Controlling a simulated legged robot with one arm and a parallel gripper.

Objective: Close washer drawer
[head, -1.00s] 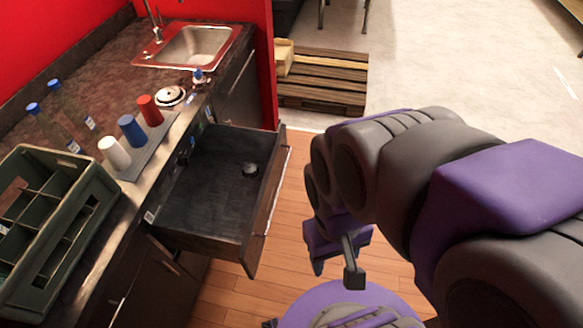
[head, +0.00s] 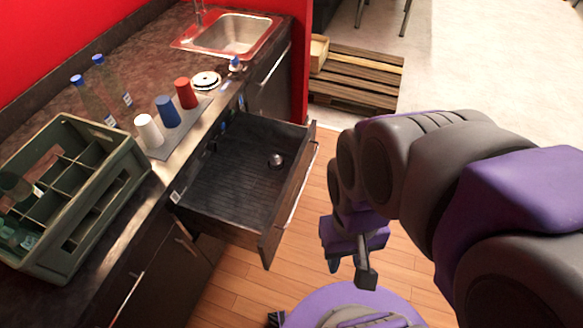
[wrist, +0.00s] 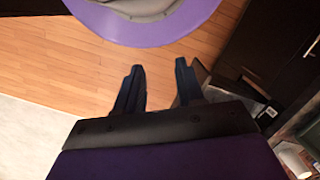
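The dark drawer (head: 222,190) is pulled out from under the counter in the head view. A small round metallic object (head: 275,160) lies inside it. Its front panel has a long metal handle on the outer side. My gripper (head: 350,272) hangs over the wood floor to the right of the drawer front, apart from it. In the wrist view my gripper (wrist: 160,80) has its two fingers spread with a gap between them and nothing in the gap. Part of an open drawer (wrist: 203,75) shows at the right of the wrist view.
A green crate (head: 128,160), white, blue and red cups (head: 167,112) and two bottles (head: 85,92) stand on the counter. A sink (head: 232,34) is behind them. A wooden pallet (head: 360,72) lies beyond the drawer. Wood floor (head: 235,290) is clear in front.

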